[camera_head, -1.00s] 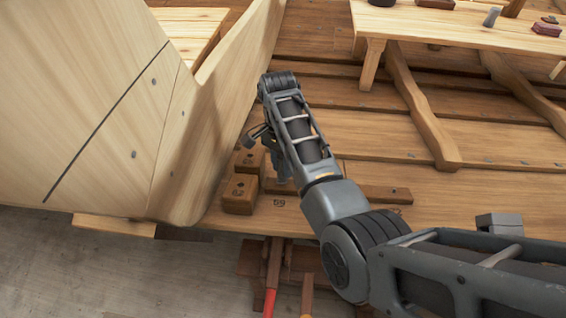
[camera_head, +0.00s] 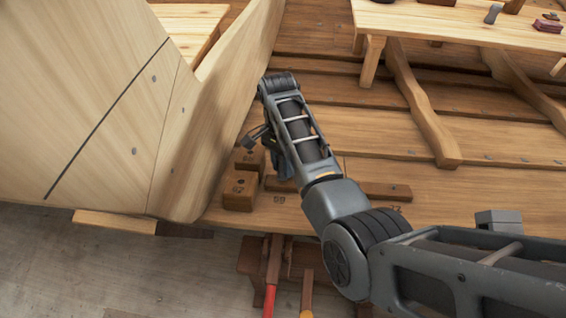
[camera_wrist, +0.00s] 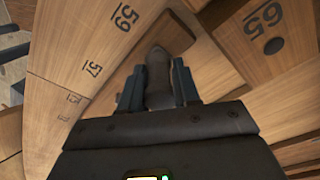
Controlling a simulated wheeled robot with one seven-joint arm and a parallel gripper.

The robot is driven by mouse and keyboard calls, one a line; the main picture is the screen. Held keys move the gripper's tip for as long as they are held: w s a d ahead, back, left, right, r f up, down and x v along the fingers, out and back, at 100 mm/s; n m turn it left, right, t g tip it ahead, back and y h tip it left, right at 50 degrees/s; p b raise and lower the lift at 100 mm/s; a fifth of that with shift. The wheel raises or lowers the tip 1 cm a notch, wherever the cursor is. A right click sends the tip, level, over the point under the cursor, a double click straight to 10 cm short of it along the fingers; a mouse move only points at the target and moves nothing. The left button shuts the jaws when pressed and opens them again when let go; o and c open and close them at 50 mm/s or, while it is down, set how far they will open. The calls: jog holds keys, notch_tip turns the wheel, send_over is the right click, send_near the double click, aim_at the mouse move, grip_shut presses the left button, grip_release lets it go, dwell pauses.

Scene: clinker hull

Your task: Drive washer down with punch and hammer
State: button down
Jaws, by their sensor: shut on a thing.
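My gripper (camera_wrist: 157,88) is low in the wrist view, with two dark fingers shut on a dark, rounded tool (camera_wrist: 158,70). The tool's tip lies over the wooden planks; I cannot tell whether it is the punch or the hammer, or whether it touches the wood. In the head view my gripper (camera_head: 280,160) hangs over the hull planking and is partly hidden by my arm. A dark round spot (camera_wrist: 274,46) shows on the wood near the mark 65; I cannot tell whether it is a washer. No washer is clearly visible.
Wooden blocks (camera_head: 240,190) stand left of my gripper, beside the tall pale hull timber (camera_head: 110,120). A low block (camera_head: 387,192) lies to the right. Red (camera_head: 270,295) and yellow (camera_head: 307,300) handles hang at the front edge. A bench (camera_head: 450,28) stands at the back.

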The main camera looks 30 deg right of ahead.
jog(key=shift+f, duration=0.1)
jog(key=c, duration=0.7)
grip_release()
jog(key=shift+c, duration=0.2)
jog(key=d+p+v, duration=0.1)
jog(key=p+v, duration=0.4)
jog(key=v, duration=0.3)
jog(key=shift+p, duration=0.35)
jog(key=shift+w+f, duration=0.1)
